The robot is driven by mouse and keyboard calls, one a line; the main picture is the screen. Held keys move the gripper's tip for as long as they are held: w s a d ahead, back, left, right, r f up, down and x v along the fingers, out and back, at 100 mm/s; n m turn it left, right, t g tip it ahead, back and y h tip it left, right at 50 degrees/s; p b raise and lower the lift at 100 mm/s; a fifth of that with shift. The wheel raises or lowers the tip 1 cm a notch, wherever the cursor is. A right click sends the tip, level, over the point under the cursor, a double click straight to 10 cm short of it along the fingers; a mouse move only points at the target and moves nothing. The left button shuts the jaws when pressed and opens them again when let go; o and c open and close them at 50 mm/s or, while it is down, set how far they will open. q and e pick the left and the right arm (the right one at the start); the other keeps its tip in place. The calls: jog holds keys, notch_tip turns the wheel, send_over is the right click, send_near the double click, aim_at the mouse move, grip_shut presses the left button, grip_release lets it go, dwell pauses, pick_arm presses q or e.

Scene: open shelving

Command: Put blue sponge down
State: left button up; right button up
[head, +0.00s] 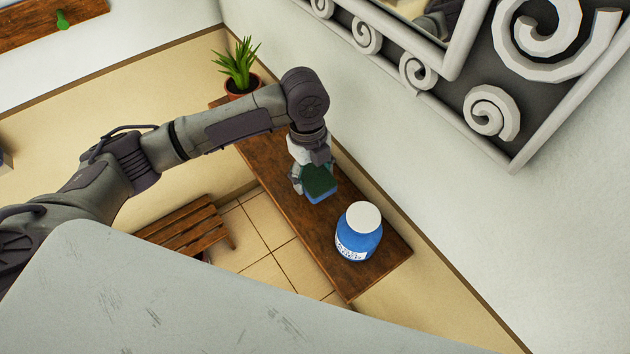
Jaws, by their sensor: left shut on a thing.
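The blue sponge (319,186) has a dark green top face and a blue side. It shows in the head view over the middle of the wooden shelf (290,203). My left gripper (312,178) comes down from above and is shut on the sponge. Part of the sponge is hidden by the gripper. I cannot tell whether the sponge touches the shelf top or hangs just above it. My right gripper is not in view.
A blue bottle with a white lid (359,233) stands on the shelf near the sponge, towards its lower right end. A potted plant (240,70) stands at the far end. A slatted wooden bench (190,228) is below left. A framed mirror (440,50) hangs on the wall.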

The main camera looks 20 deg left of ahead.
aim_at(315, 186)
pick_arm(q)
jog(key=shift+w+d+f, duration=0.1)
jog(key=shift+f, duration=0.25)
notch_tip(315, 186, down, 3)
jog(key=shift+w+d+f+p, duration=0.1)
jog(key=shift+p, duration=0.3)
jog(key=shift+f, duration=0.1)
jog(key=shift+f, duration=0.1)
jog(key=o, duration=1.1)
jog(key=r+b, duration=0.1)
jog(key=r, duration=0.3)
jog(key=r+b, duration=0.1)
jog(key=r, duration=0.3)
jog(key=w+a+r, duration=0.1)
jog(key=r, duration=0.3)
jog(key=shift+a+r+b, duration=0.1)
jog(key=shift+b, duration=0.3)
